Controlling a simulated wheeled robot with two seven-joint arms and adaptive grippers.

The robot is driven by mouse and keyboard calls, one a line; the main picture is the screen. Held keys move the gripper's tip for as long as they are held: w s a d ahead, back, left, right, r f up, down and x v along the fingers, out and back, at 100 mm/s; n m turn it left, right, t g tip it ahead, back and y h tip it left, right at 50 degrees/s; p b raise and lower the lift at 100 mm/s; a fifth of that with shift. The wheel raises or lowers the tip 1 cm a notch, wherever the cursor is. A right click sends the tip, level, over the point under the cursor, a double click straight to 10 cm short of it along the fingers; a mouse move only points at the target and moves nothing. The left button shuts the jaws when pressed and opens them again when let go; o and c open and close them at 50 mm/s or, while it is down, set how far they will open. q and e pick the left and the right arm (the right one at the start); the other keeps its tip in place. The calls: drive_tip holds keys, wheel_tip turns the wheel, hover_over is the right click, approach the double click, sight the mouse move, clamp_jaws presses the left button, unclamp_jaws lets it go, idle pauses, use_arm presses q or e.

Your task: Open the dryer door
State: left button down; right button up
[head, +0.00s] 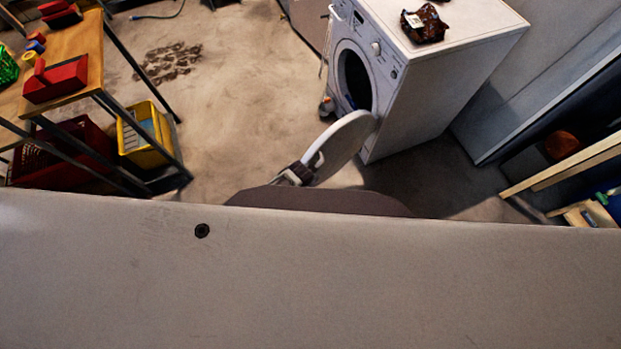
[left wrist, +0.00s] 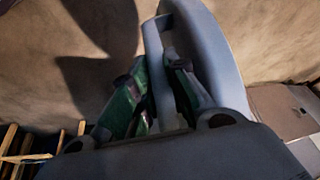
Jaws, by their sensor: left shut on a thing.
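The white dryer (head: 430,85) stands at the upper right of the head view, with its round dark opening (head: 354,78) uncovered. Its round door (head: 345,140) is swung wide open toward me, standing out from the front. My left gripper (head: 305,168) is at the door's free edge, shut on it. In the left wrist view the gripper's fingers (left wrist: 165,95) close around a pale part of the curved door rim (left wrist: 212,55). My right gripper is not in view. A large pale surface, probably part of my body, hides the lower half of the head view.
A brown patterned packet (head: 425,23) lies on the dryer top. At left, a metal-legged table (head: 85,45) holds red items, with a yellow crate (head: 145,135) and a red basket (head: 62,150) below. A wooden shelf (head: 570,165) is at right.

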use_arm(q)
drive_tip(key=c, duration=1.7)
unclamp_jaws()
drive_tip(key=shift+w, duration=0.1)
drive_tip(key=shift+r, duration=0.1)
drive_tip(key=shift+r, duration=0.1)
drive_tip(key=shift+v, duration=5.85)
drive_tip(key=s+a+f+n+g+y, duration=0.1)
drive_tip(key=s+a+f, duration=0.4)
drive_tip(key=a+f, duration=0.45)
drive_tip(key=s+a+f+n+y, duration=0.1)
drive_tip(key=s+a+f, duration=0.4)
drive_tip(key=f, duration=0.7)
drive_tip(key=s+a+f, duration=0.4)
drive_tip(key=s, duration=0.3)
drive_tip(key=s+a+f+n+g, duration=0.1)
drive_tip(key=s+a+f, duration=0.3)
drive_tip(key=s, duration=0.4)
drive_tip(key=s+a+f+n, duration=0.1)
drive_tip(key=s+a+f, duration=0.3)
drive_tip(key=s, duration=0.4)
drive_tip(key=shift+a+g+y, duration=0.3)
drive_tip(key=shift+a+g, duration=0.1)
drive_tip(key=shift+a, duration=0.15)
